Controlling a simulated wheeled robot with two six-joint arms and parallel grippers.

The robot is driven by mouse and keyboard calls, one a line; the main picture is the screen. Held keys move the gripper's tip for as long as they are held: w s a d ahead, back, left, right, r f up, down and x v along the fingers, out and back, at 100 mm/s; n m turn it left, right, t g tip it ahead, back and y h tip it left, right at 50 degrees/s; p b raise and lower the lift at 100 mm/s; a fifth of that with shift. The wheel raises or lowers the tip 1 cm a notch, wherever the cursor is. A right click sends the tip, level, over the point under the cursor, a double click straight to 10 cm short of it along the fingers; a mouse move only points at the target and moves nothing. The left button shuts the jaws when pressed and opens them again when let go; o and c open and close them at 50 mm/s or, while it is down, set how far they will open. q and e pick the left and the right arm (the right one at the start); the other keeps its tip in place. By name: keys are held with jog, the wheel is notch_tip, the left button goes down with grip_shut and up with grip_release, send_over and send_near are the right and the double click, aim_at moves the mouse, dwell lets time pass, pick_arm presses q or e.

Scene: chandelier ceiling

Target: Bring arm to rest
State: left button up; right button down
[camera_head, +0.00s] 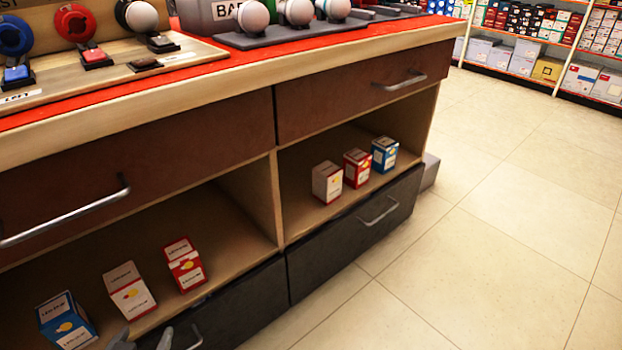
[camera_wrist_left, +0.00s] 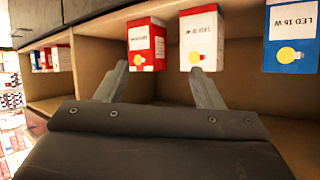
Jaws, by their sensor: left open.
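My left gripper (camera_head: 150,340) shows at the bottom edge of the head view, in front of the lower left shelf. In the left wrist view its two fingers (camera_wrist_left: 160,88) are apart with nothing between them. Beyond the fingers, on the shelf, stand a red box (camera_wrist_left: 146,46), a white box (camera_wrist_left: 201,38) and a blue box (camera_wrist_left: 290,37). The head view shows the same red box (camera_head: 186,265), white box (camera_head: 130,291) and blue box (camera_head: 67,321). The gripper appears apart from them. My right gripper is in neither view.
The cabinet has an upper drawer handle (camera_head: 65,215) and a dark lower drawer (camera_head: 355,225). Another shelf holds a white box (camera_head: 327,182), a red box (camera_head: 357,168) and a blue box (camera_head: 384,154). Bulb displays (camera_head: 300,12) stand on the red counter. The tiled floor (camera_head: 480,240) at right is clear.

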pick_arm(q)
jog(key=s+a+f+g+p, duration=0.3)
jog(key=s+f+g+p, duration=0.8)
jog(key=p, duration=1.1)
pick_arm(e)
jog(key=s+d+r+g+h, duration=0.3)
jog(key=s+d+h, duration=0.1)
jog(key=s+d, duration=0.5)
pick_arm(q)
jog(key=s+r+p, duration=0.2)
jog(key=s+p, duration=0.6)
jog(key=p, duration=0.3)
jog(key=s+d+r+h+p, duration=0.1)
jog(key=s+r+p, duration=0.2)
jog(key=s+p, duration=0.5)
jog(key=shift+s+d+p, duration=0.25)
jog(key=shift+s+p, duration=0.1)
jog(key=shift+p, duration=1.6)
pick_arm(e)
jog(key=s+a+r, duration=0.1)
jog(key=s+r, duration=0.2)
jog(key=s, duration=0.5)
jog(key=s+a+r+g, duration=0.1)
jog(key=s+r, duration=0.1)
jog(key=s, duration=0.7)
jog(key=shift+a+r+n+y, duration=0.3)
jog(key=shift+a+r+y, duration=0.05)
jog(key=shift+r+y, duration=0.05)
